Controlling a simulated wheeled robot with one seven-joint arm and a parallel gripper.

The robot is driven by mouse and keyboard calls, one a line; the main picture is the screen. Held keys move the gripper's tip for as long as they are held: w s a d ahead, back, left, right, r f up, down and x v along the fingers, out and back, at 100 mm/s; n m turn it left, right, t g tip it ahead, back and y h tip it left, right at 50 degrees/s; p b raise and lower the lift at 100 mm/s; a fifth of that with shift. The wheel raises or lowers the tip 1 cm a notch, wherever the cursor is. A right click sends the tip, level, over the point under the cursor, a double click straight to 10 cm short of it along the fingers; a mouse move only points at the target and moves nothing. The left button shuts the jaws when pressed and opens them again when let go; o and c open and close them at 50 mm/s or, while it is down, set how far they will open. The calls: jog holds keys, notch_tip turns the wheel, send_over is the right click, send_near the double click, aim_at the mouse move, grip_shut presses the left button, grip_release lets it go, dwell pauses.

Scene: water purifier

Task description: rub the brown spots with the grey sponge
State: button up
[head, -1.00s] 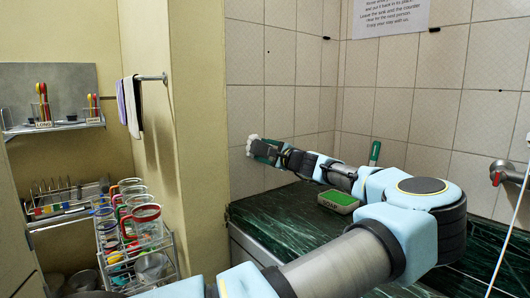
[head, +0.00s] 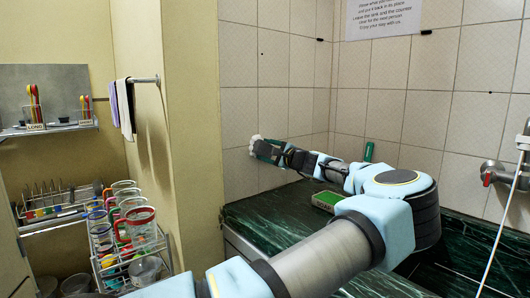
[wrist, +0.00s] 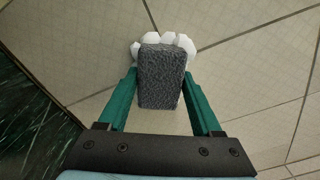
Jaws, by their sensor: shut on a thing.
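The grey sponge (wrist: 162,78) is held between the two green fingers of my gripper (wrist: 160,88) in the wrist view. White foam (wrist: 165,44) sits at its far end, against or very near the tiles. In the head view my gripper (head: 268,150) is at the left part of the tiled wall, with white foam (head: 256,141) at its tip. The sponge itself is hard to make out there. I see no clear brown spots; any behind the sponge and foam are hidden. Small dark marks, such as one high on the wall (head: 426,32), show on the tiles.
A green upright object (head: 369,151) is near the back wall. A tap (head: 490,174) is at the right. A rack of mugs (head: 130,228) stands at the lower left.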

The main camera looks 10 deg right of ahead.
aim_at(256, 152)
jog(key=shift+s+a+f+b, duration=0.1)
jog(key=shift+s+a+b, duration=0.2)
jog(key=shift+a, duration=0.4)
jog(key=shift+s+a+f+b, duration=0.15)
jog(key=shift+a+b, duration=0.15)
jog(key=shift+a, duration=0.35)
jog(key=shift+s+a+r, duration=0.15)
jog(key=shift+a, duration=0.25)
jog(key=shift+s+a+r, duration=0.1)
jog(key=shift+a, duration=0.25)
jog(key=shift+v, duration=3.05)
jog(key=shift+d, duration=0.25)
jog(key=v, duration=0.2)
jog(key=shift+s+d, duration=0.15)
jog(key=shift+s, duration=0.25)
